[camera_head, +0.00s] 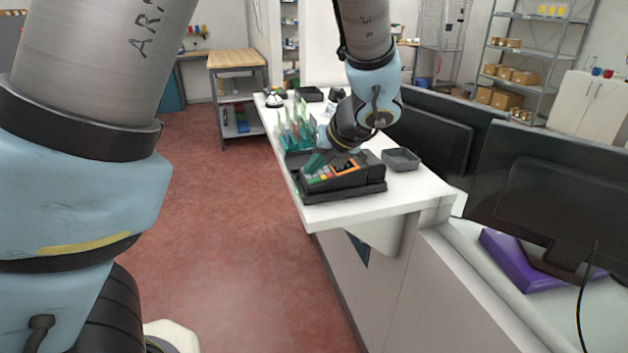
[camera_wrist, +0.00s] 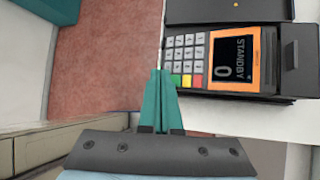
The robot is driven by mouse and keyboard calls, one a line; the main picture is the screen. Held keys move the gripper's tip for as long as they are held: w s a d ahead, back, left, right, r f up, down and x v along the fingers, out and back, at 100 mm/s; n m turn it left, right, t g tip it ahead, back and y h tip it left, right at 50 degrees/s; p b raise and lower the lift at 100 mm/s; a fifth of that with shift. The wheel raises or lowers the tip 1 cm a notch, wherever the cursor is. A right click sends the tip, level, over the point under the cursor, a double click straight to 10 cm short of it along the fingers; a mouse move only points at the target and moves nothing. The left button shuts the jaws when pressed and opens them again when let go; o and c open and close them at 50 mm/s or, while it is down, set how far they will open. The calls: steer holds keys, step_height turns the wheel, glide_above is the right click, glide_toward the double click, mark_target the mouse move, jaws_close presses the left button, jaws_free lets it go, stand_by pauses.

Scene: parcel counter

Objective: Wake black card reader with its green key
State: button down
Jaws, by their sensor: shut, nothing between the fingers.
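The black card reader (camera_head: 347,181) sits on the white counter in the head view. In the wrist view the card reader (camera_wrist: 240,91) lies sideways, and its orange-framed screen (camera_wrist: 236,58) reads STANDBY with a 0. Its grey number keys are beside red and yellow keys (camera_wrist: 186,81) and a green key (camera_wrist: 176,81). My gripper (camera_wrist: 160,72) is shut and empty, its teal fingertips at the keypad's edge close to the green key. I cannot tell whether they touch it. In the head view my gripper (camera_head: 317,162) is over the reader's keypad end, partly hiding it.
A dark open tray (camera_head: 401,158) stands behind the reader on the white counter (camera_head: 411,190). A teal holder with several upright items (camera_head: 296,134) stands farther along. Black monitors (camera_head: 545,190) are at the right. Red floor lies open to the left.

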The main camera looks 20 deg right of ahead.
mark_target(308, 187)
steer(key=shift+f, duration=0.15)
stand_by(0.3)
steer(key=shift+d+f, duration=0.1)
steer(key=shift+f, duration=0.15)
steer(key=shift+f, duration=0.3)
stand_by(0.5)
steer(key=shift+r, duration=0.1)
steer(key=shift+r+p, duration=0.65)
steer(key=shift+p, duration=0.05)
steer(key=r+p, duration=0.2)
steer(key=a+r+p, duration=0.1)
steer(key=r+p, duration=0.1)
steer(key=shift+a+r+p, duration=0.15)
steer(key=shift+r+p, duration=0.15)
steer(key=shift+r, duration=0.1)
